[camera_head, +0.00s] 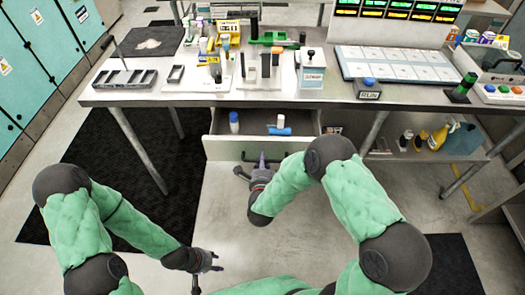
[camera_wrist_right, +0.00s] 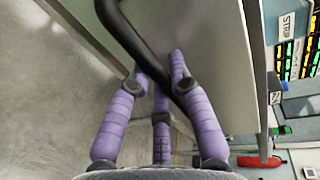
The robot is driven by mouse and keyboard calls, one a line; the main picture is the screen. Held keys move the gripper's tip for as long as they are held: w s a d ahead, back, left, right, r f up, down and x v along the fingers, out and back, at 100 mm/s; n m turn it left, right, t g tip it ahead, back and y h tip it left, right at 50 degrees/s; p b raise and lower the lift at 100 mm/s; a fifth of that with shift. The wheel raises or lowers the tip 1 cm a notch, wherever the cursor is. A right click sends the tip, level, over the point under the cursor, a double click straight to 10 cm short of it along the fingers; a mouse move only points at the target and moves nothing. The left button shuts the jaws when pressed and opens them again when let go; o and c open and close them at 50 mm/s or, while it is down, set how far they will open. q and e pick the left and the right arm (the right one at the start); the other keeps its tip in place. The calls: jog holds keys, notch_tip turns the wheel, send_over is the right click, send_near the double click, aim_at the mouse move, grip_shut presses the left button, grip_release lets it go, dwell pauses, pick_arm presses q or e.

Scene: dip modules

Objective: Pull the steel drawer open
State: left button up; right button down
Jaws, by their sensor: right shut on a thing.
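The steel drawer (camera_head: 229,147) stands out from under the bench in the head view, pulled open enough to show its inside. A white bottle with a blue cap (camera_head: 234,122) and a blue item (camera_head: 279,131) lie within it. My right gripper (camera_head: 262,163) is at the drawer front, shut on the dark handle bar. In the right wrist view the purple fingers (camera_wrist_right: 160,85) close around the dark handle (camera_wrist_right: 136,38) beside the pale drawer front (camera_wrist_right: 205,50). My left gripper (camera_head: 210,268) is low at the left, its fingers spread, empty and away from the drawer.
The bench top (camera_head: 215,98) holds trays, bottles, blocks and a RUN button box (camera_head: 368,89). Bench legs stand on both sides. The floor before the drawer is clear.

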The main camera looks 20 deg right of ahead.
jog(key=f+p+v, duration=0.1)
jog(key=v, duration=0.7)
jog(key=shift+s+a+f, duration=0.2)
jog(key=shift+s+f, duration=0.2)
jog(key=shift+s, duration=0.15)
jog(key=c, duration=1.1)
grip_release()
jog(key=shift+v, duration=6)
jog(key=shift+w+f, duration=0.1)
